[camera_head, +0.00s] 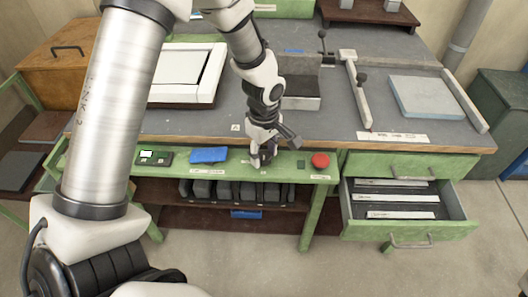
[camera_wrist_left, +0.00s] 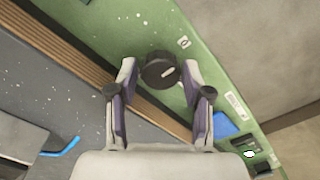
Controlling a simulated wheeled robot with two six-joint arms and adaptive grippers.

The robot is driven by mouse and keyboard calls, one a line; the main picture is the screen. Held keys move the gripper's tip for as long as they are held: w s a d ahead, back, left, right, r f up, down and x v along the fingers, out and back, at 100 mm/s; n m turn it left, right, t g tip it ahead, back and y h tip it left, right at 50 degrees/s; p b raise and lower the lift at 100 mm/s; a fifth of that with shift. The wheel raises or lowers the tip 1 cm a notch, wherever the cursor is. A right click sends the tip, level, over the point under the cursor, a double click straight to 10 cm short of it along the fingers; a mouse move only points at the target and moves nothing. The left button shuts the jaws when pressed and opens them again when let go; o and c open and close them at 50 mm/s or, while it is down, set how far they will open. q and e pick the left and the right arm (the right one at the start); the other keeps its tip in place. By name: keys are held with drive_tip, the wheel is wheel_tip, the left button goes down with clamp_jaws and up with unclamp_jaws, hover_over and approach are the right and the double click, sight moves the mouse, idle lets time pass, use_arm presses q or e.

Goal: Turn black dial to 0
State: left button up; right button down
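The black dial (camera_wrist_left: 153,72) is a round knob with a short white mark on its top, mounted on the green front panel (camera_wrist_left: 208,65). In the head view it is hidden behind my gripper. My left gripper (camera_head: 262,160) is over the green panel at the bench's front edge. In the left wrist view, its two fingers are apart with the dial between their tips (camera_wrist_left: 159,78). Clear gaps show on both sides, so the fingers do not seem to touch it. A small white label (camera_wrist_left: 183,42) is beside the dial; its marking is too small to read. My right gripper is not in view.
A red button (camera_head: 320,160) is right of the gripper on the panel. A blue object (camera_head: 208,155) and a small display unit (camera_head: 154,157) are left of it. An open drawer (camera_head: 455,208) sticks out at right. The grey benchtop (camera_head: 210,120) lies behind.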

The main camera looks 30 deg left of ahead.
sight(264, 155)
use_arm(q)
wheel_tip(264, 155, up, 12)
idle(0.4)
idle(0.4)
